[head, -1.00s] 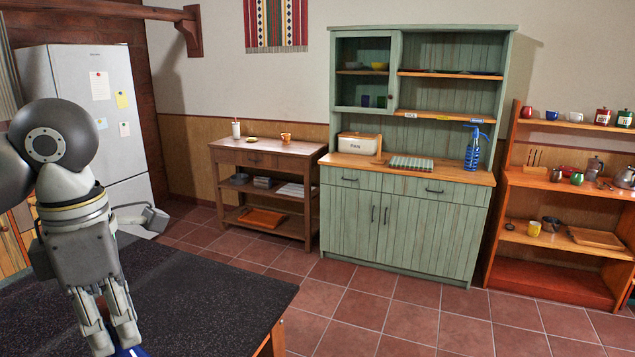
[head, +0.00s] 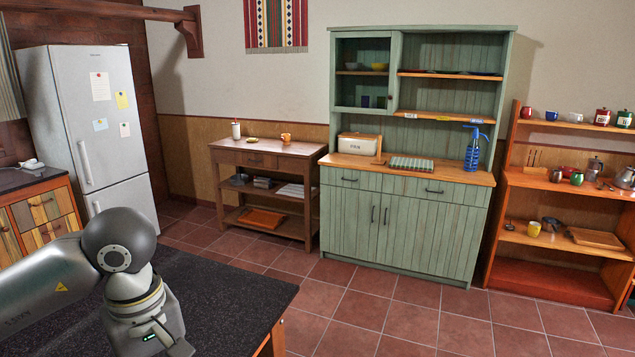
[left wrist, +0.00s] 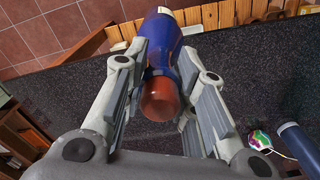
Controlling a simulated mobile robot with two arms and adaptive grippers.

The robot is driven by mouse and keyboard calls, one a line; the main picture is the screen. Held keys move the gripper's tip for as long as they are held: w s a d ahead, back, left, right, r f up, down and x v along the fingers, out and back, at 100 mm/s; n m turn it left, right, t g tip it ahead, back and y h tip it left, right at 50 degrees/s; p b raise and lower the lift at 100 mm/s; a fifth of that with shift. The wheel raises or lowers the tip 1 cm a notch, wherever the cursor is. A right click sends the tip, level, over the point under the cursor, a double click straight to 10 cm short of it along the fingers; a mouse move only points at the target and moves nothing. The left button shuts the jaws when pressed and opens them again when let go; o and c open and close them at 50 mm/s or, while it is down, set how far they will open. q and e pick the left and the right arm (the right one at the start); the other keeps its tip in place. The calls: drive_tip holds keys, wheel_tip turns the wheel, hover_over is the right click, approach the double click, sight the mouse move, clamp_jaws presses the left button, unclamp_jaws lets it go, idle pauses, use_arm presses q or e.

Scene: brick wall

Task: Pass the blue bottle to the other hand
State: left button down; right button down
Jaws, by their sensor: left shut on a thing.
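The blue bottle (left wrist: 166,38) is dark blue with a reddish-brown rounded end and a pale tip at the far end. In the left wrist view it lies between the fingers of my left gripper (left wrist: 161,62), which is shut on it. The reddish-brown end points back toward the palm. Below the bottle is the dark speckled counter; I cannot tell whether it touches the counter. In the head view my left arm comes in from the left and its gripper is below the picture edge. The bottle is hidden there. My right gripper is in neither view.
A blue cylinder (left wrist: 299,143) and a small multicoloured object (left wrist: 260,140) are on the counter (left wrist: 60,95) at right in the wrist view. A blue siphon-like bottle (head: 473,150) stands on the green cabinet (head: 420,225). Tiled floor (head: 400,315) lies open beyond the counter.

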use_arm(q)
drive_tip(key=f+m, duration=0.2)
drive_tip(key=d+f+m, duration=0.1)
drive_tip(key=f+m, duration=0.1)
drive_tip(key=m, duration=0.1)
drive_tip(key=shift+w+d+m, duration=0.15)
drive_tip(key=shift+m, duration=0.15)
drive_tip(key=f+m, duration=0.2)
drive_tip(key=m, duration=0.1)
drive_tip(key=shift+d, duration=0.35)
drive_tip(key=shift+w+r, duration=0.1)
